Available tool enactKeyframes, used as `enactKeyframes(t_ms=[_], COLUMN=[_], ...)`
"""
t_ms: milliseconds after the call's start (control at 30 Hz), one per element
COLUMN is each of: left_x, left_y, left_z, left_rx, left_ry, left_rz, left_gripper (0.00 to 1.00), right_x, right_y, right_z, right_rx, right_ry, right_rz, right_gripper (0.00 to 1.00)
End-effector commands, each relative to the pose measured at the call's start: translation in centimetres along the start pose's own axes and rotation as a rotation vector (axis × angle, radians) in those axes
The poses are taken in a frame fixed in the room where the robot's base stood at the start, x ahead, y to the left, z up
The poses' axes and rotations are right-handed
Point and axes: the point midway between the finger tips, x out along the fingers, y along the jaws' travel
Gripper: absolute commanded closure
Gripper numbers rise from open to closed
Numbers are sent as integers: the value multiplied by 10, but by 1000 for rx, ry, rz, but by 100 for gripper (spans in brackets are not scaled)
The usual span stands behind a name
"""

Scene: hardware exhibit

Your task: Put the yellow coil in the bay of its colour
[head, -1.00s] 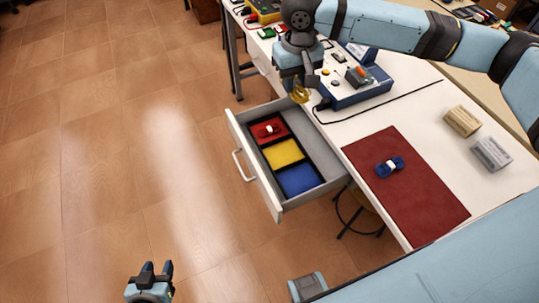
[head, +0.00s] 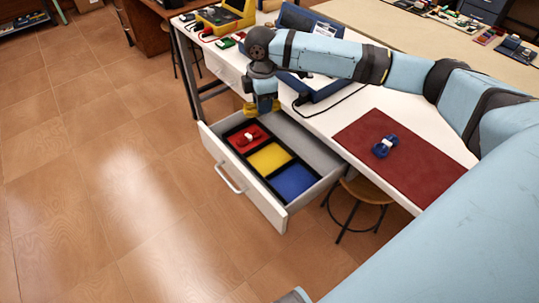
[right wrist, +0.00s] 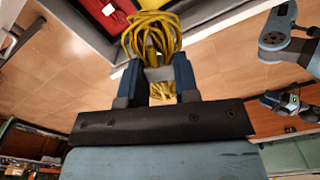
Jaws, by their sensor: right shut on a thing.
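My right gripper (head: 262,104) is shut on the yellow coil (head: 249,110), a looped bundle with a pale band in the right wrist view (right wrist: 152,35). It holds the coil above the far end of the open drawer (head: 251,198), just beyond the red bay (head: 258,146). The yellow bay (head: 270,158) is empty, in the middle. The blue bay (head: 293,181) is empty, at the near end. A red coil (head: 248,137) lies in the red bay. My left gripper (right wrist: 287,101) shows small at the right of the right wrist view; its fingers are unclear.
A blue device (head: 328,88) with a cable stands behind my right arm. A stool (head: 362,190) is under the table. The floor before the drawer is clear.

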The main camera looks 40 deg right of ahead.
Motion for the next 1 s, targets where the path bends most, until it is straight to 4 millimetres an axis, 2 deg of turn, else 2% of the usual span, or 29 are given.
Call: enactKeyframes(t_ms=[33,100,300,467,800,1000], left_x=[8,10,14,16,20,21], left_y=[0,0,0,0,0,1], left_z=[11,14,15,18,19,23], left_rx=[-2,-5,-7,-6,6,8], left_ry=[-2,0,6,6,28,29], left_rz=[1,1,2,2,1,4], left_gripper=[57,57,57,57,57,57], right_x=[20,30,47,71,162,196], right_y=[4,8,15,15,15,15], right_z=[7,14,26,28,28,28], right_rx=[-70,-171,-332,-355,-353,-354], right_ry=[-2,-3,-6,-8,-8,-7], right_rz=[-2,-2,-3,-6,-6,-4], right_gripper=[94,94,94,94,94,94])
